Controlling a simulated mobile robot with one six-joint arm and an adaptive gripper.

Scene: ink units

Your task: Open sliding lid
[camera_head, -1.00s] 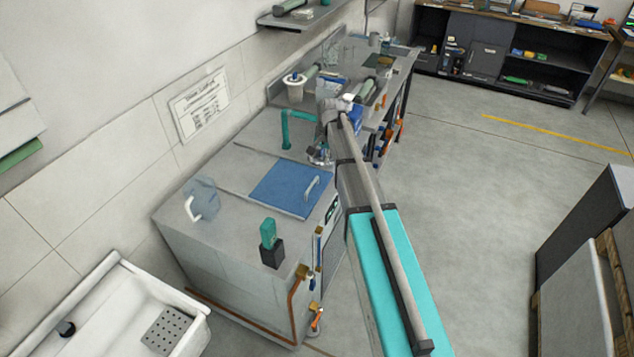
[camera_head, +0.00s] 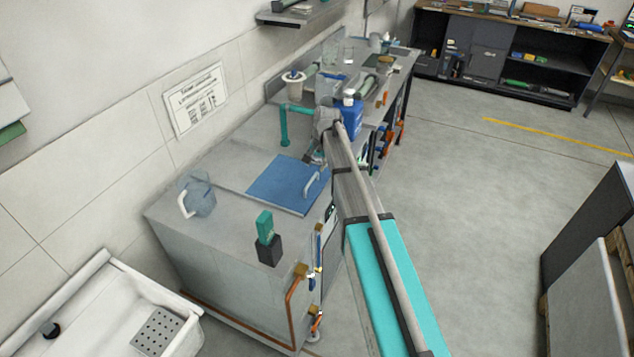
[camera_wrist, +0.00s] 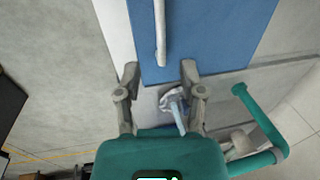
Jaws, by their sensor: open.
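The blue sliding lid (camera_head: 276,184) lies flat in the top of the grey bench unit. It carries a pale bar handle (camera_head: 312,184) near its right edge. My gripper (camera_head: 313,158) is above the lid's far right corner, just beyond the handle. In the wrist view the lid (camera_wrist: 215,35) fills the top centre, and the handle (camera_wrist: 161,35) points down to between my open fingertips (camera_wrist: 159,70). The fingers are empty. The height gap between fingertips and handle cannot be told.
A teal pipe (camera_head: 284,125) rises behind the lid, right of my gripper in the wrist view (camera_wrist: 262,115). A clear jug (camera_head: 200,194) and a teal piece on a black block (camera_head: 268,250) stand on the near top. A white sink (camera_head: 105,310) is at lower left.

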